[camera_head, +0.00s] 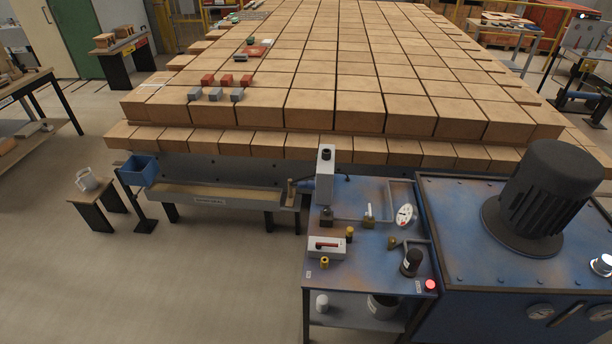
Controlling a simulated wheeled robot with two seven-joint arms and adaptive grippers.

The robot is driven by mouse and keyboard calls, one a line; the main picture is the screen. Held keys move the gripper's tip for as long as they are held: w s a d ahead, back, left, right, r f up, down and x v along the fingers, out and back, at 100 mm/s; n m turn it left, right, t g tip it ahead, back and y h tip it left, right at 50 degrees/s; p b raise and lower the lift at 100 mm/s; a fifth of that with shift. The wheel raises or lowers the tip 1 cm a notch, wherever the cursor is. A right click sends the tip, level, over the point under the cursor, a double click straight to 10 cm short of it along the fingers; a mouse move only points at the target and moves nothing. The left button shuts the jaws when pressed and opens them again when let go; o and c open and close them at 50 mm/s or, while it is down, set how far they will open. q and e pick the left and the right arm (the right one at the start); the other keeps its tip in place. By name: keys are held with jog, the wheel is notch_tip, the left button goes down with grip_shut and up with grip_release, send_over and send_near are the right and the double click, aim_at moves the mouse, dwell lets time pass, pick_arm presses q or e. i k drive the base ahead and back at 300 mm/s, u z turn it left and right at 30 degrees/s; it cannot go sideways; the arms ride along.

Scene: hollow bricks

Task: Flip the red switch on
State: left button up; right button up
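On the blue machine table in front of me, a light grey box (327,247) carries a small dark reddish bar (326,245) lying across its top face, which may be the red switch. A bright red round button (430,285) sits at the table's front right corner, beside a small label. The bar's position, on or off, cannot be told at this size. Neither of my grippers shows in this view.
A brass knob (324,263), a black knob (411,262) and a dial gauge (404,215) crowd the blue table (340,275). A large black motor (545,190) stands on the right. A brick stack (340,80) fills the back.

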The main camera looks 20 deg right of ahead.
aim_at(319, 246)
jog(key=u, duration=1.05)
jog(key=i, duration=0.9)
jog(key=z, duration=1.95)
